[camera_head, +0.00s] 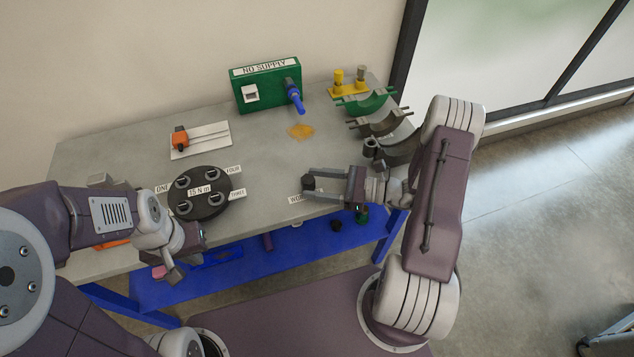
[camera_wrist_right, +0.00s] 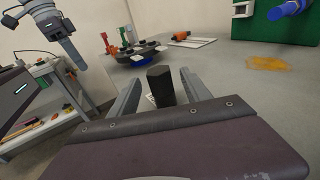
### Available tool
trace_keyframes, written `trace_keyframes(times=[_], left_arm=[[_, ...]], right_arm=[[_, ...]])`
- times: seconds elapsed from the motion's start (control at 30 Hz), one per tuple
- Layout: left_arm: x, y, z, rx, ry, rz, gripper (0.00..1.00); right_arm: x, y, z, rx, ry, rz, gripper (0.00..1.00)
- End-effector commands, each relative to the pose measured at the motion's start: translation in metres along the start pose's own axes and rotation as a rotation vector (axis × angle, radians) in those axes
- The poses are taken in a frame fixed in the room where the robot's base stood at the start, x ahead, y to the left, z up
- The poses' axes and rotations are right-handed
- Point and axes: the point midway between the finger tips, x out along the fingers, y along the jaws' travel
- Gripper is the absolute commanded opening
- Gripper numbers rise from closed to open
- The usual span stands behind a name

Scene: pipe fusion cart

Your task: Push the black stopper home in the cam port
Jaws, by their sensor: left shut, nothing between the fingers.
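A dark upright block (camera_head: 309,183), which looks like the black stopper, stands near the table's front edge beside a partly covered label. It also shows in the right wrist view (camera_wrist_right: 160,86). My right gripper (camera_head: 308,184) is open, with one finger on each side of the block and gaps visible in the right wrist view (camera_wrist_right: 158,88). My left gripper (camera_head: 174,272) is shut and empty, low in front of the table's left part. I cannot tell for certain which part is the cam port; a green box (camera_head: 247,105) marked NO SUPPLY has a blue fitting (camera_head: 295,96).
A dark disc (camera_head: 209,208) marked 15 N m carries several posts at centre left. An orange slider on a white plate (camera_head: 218,136) lies behind it. Curved green and dark clamps (camera_head: 368,104) stand at the right. An orange-yellow patch (camera_head: 301,131) marks the bench; the bench middle is clear.

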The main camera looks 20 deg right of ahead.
Motion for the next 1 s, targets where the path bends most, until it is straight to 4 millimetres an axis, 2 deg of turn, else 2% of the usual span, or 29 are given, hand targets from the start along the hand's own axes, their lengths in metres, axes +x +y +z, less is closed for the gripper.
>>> trace_keyframes(times=[0.17,0.4,0.53,0.7,1.0], left_arm=[[0.002,0.000,0.000,0.000,0.000,0.000,0.00],[0.008,0.000,0.001,0.000,0.000,0.000,0.00],[0.010,0.000,0.001,0.000,0.000,0.000,0.00],[0.010,0.000,0.001,0.000,0.000,0.000,0.00],[0.009,0.000,0.001,0.000,0.000,0.000,0.00]], right_arm=[[-0.010,-0.001,-0.001,-0.001,0.000,-0.005,0.56],[-0.062,-0.002,-0.002,-0.002,0.000,-0.007,0.56],[-0.083,-0.001,-0.001,-0.001,0.001,-0.004,0.56],[-0.091,0.000,0.000,-0.001,0.000,-0.001,0.56],[-0.087,0.002,0.001,-0.001,0.000,0.013,0.56]])
